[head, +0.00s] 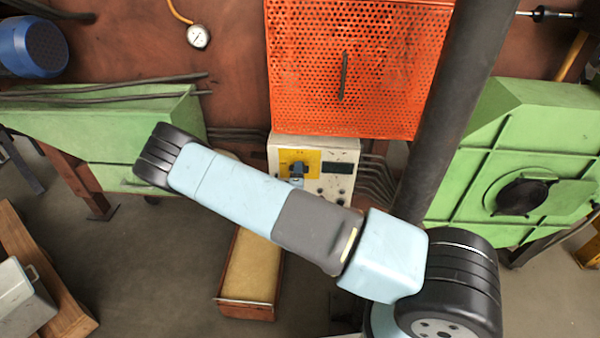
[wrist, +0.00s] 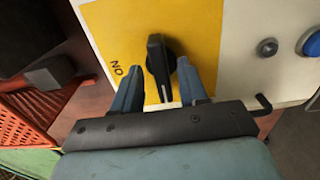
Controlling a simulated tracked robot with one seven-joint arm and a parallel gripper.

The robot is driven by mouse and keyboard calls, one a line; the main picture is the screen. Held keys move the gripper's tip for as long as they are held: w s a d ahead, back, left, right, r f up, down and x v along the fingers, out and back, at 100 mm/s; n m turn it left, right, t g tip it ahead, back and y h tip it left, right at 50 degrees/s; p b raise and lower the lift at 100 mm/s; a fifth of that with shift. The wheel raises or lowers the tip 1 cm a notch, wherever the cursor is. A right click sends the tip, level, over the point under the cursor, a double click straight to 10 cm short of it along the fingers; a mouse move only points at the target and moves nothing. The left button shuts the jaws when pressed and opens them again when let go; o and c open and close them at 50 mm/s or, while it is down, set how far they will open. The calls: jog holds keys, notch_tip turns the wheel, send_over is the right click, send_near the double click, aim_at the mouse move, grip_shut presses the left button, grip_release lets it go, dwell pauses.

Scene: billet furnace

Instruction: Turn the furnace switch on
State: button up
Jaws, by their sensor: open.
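The furnace switch is a black rotary handle (wrist: 156,55) on a yellow plate (wrist: 105,25), with the letters "ON" beside it. In the wrist view the handle stands nearly upright in the picture. My gripper (wrist: 158,68) is open, with one blue-grey finger on each side of the handle's lower part; I cannot tell whether either finger touches it. In the head view the yellow plate (head: 286,157) is on the pale control panel (head: 325,147). The switch (head: 299,168) is small there and partly hidden by my gripper and arm.
A blue button (wrist: 312,44) and a dark round knob (wrist: 267,47) sit right of the yellow plate. An orange perforated guard (head: 310,60) is above the panel. Green housings (head: 75,125) stand to both sides. A tray (head: 252,270) is below.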

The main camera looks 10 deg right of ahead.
grip_shut()
jog(key=shift+w+d, duration=0.1)
dwell(0.6)
jog(key=shift+r+m, duration=0.1)
jog(key=shift+m, duration=8.9)
